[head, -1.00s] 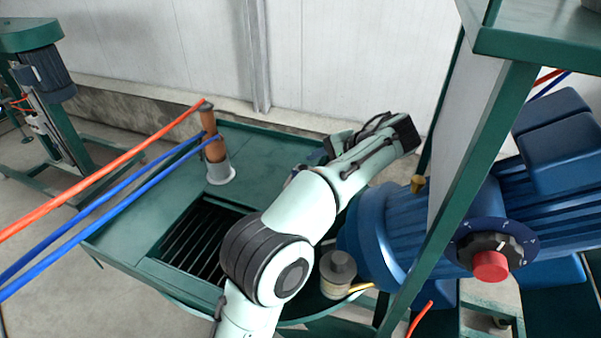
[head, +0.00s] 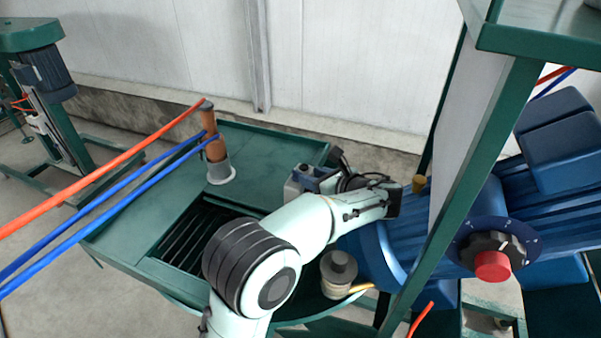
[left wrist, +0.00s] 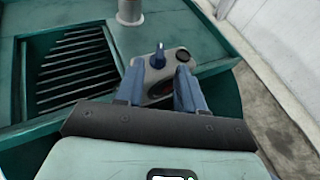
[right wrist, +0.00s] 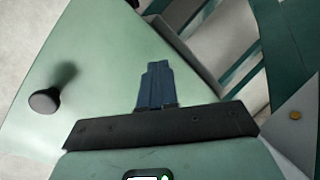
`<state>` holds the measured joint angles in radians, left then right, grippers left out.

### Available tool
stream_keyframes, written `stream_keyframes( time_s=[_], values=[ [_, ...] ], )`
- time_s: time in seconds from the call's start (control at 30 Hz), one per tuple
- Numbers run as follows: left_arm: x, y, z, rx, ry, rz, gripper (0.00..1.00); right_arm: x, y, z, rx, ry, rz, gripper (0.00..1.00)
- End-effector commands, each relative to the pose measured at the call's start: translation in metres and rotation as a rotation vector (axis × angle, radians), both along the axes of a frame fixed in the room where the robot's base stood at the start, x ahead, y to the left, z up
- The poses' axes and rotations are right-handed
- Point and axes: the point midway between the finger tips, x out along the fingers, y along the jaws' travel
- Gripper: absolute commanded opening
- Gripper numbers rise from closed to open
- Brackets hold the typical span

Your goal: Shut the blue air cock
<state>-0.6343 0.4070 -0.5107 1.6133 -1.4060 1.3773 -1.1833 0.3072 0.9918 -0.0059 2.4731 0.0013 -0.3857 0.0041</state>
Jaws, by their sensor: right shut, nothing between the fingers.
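A grey block (left wrist: 150,72) in the left wrist view carries a small dark blue handle (left wrist: 158,58), which looks like the blue air cock. Its exact setting is too small to tell. My left gripper (left wrist: 158,80) is open, with its two blue fingers on either side of the block's near part; I cannot tell if they touch it. In the head view the left gripper (head: 322,178) is beside the grey block (head: 298,182), partly hidden by my wrist. My right gripper (right wrist: 157,68) is shut and empty, seen only in the right wrist view.
The green table (head: 270,150) has a slatted opening (head: 190,240) and an orange-brown post (head: 213,140) with orange and blue hoses. A blue motor with a red knob (head: 492,266) and a green frame post (head: 480,170) stand right. A wall closes the back.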

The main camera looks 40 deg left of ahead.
Motion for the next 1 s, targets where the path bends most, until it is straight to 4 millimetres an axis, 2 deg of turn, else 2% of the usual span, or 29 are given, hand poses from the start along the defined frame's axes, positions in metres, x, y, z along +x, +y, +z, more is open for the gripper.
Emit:
stream_keyframes(
  time_s=[0.1, 0.3, 0.47, 0.73, 0.83, 0.87, 1.0],
  values=[
    [0.006, 0.023, -0.009, 0.001, 0.001, 0.004, 0.38, 0.003, 0.0, 0.002, 0.0, -0.003, 0.0, 0.0],
    [0.013, 0.047, -0.019, 0.0, -0.001, 0.001, 0.38, 0.006, 0.0, 0.005, 0.0, -0.007, 0.0, 0.0],
    [0.015, 0.054, -0.023, 0.0, -0.001, 0.0, 0.38, 0.006, 0.0, 0.005, 0.0, -0.007, 0.0, 0.0],
    [0.015, 0.055, -0.023, -0.001, -0.002, 0.0, 0.38, 0.006, 0.0, 0.005, 0.0, -0.007, 0.0, 0.0],
    [0.015, 0.055, -0.023, -0.001, -0.002, 0.0, 0.06, 0.006, 0.0, 0.005, 0.0, -0.007, 0.0, 0.0],
    [0.015, 0.055, -0.023, -0.002, -0.002, 0.0, 0.0, 0.006, 0.0, 0.005, 0.0, -0.007, 0.0, 0.0],
    [0.015, 0.054, -0.023, -0.001, -0.002, 0.001, 0.0, 0.006, 0.0, 0.005, 0.0, -0.007, 0.0, 0.0]
  ],
)
